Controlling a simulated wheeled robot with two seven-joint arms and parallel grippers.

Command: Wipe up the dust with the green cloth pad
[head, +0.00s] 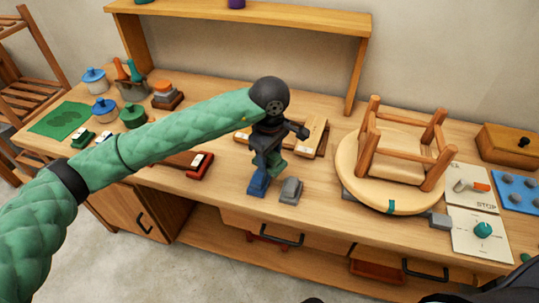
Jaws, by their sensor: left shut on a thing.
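My left gripper (266,158) reaches over the middle of the workbench, fingers pointing down. It is shut on a small green piece, which looks like the green cloth pad (277,166); the fingers hide part of it. A blue pad-like block (258,183) is right beside the fingertips, at the bench's front part. A grey pad-like block (291,189) stands just right of it. I cannot make out the dust. My right gripper is not in view.
An upturned stool (400,150) sits on the right of the bench (330,210). A panel with a teal knob (483,229) lies at the far right. Blue-lidded pots (104,108) and a green mat (62,120) are at the left.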

